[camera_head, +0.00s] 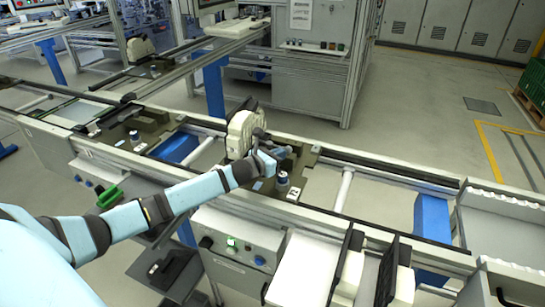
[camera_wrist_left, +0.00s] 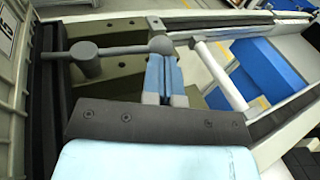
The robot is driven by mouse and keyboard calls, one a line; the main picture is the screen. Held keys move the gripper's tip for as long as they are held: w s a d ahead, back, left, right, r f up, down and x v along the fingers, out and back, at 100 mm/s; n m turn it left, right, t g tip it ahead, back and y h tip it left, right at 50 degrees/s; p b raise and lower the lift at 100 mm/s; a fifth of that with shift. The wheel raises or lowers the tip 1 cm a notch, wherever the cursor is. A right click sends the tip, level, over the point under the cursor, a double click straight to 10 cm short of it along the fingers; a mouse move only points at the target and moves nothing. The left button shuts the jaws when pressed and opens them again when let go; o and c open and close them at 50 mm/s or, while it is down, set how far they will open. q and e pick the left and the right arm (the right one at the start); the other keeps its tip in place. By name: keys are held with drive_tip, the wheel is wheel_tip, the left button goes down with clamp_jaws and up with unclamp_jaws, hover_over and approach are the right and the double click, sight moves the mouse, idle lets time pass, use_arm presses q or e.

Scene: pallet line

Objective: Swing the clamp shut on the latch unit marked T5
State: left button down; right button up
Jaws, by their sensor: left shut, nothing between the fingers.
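My left gripper (camera_head: 264,163) reaches over a latch unit on a dark olive plate (camera_head: 309,158) in the middle of the line. Its light blue fingers (camera_wrist_left: 165,84) are shut with nothing between them. In the left wrist view a grey clamp bar (camera_wrist_left: 122,49) runs from a grey post (camera_wrist_left: 88,66) to a ball end (camera_wrist_left: 161,44), just beyond the fingertips. I cannot tell whether the fingers touch the ball. A white label (camera_head: 293,194) stands beside the unit, too small to read surely. My arm and gripper hide part of the unit. My right gripper is not in view.
A cream housing (camera_head: 241,132) stands close behind my left gripper. A second station with a similar plate (camera_head: 150,122) lies to the left. A control box with a green button (camera_head: 231,242) is in front. White trays with black dividers (camera_head: 386,272) stand at the lower right.

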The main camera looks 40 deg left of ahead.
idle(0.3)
use_arm(q)
drive_tip(key=shift+w+d+f+n+y+b, duration=0.15)
drive_tip(key=shift+w+d+n+y+b, duration=0.1)
drive_tip(key=shift+w+n+y+b, duration=0.2)
drive_tip(key=shift+w+n+y, duration=0.1)
drive_tip(key=shift+n+y, duration=0.15)
drive_tip(key=shift+y, duration=0.3)
drive_tip(key=shift+w+r, duration=0.25)
drive_tip(key=shift+w+d+f, duration=0.1)
drive_tip(key=shift+w+d, duration=0.05)
